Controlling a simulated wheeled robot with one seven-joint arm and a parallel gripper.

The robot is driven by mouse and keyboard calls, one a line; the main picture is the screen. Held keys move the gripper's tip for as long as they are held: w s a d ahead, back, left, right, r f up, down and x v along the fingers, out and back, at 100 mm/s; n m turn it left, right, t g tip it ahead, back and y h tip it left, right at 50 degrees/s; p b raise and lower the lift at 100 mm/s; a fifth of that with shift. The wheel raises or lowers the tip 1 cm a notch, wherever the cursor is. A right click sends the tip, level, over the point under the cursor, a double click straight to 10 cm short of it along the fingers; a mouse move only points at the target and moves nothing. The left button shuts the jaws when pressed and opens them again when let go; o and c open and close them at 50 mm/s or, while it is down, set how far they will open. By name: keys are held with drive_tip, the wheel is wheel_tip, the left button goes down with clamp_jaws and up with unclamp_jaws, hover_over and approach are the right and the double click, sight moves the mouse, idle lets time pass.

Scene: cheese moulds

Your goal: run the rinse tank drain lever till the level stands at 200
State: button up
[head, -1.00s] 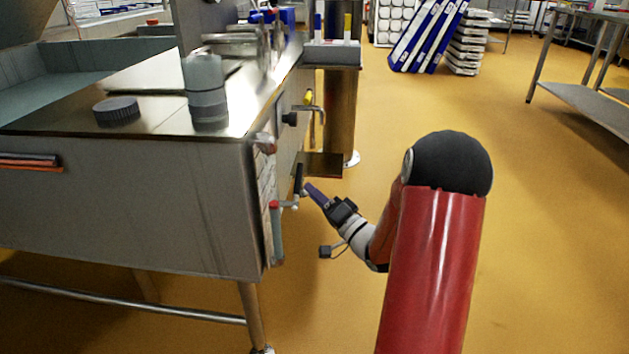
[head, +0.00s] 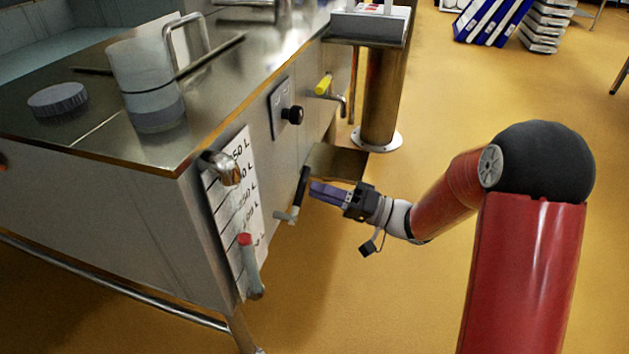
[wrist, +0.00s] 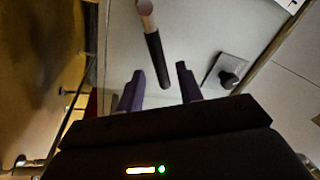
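The rinse tank's drain lever shows as a black handle (head: 303,186) on a metal valve stub (head: 288,215), low on the steel side wall, and its grip points upward. My gripper (head: 314,191), with purple fingers, is just right of the handle. In the wrist view the fingers (wrist: 159,70) are open, with the black handle (wrist: 156,58) in the gap between them. I cannot see contact. A level scale (head: 232,205) marked in litres is on the tank wall.
A black knob (head: 292,115) and a yellow-handled tap (head: 325,85) stick out of the wall above the lever. A steel post (head: 380,100) stands behind.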

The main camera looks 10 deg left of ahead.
sight(302, 185)
drive_tip(key=shift+x, duration=2.35)
drive_tip(key=shift+c, duration=0.4)
clamp_jaws()
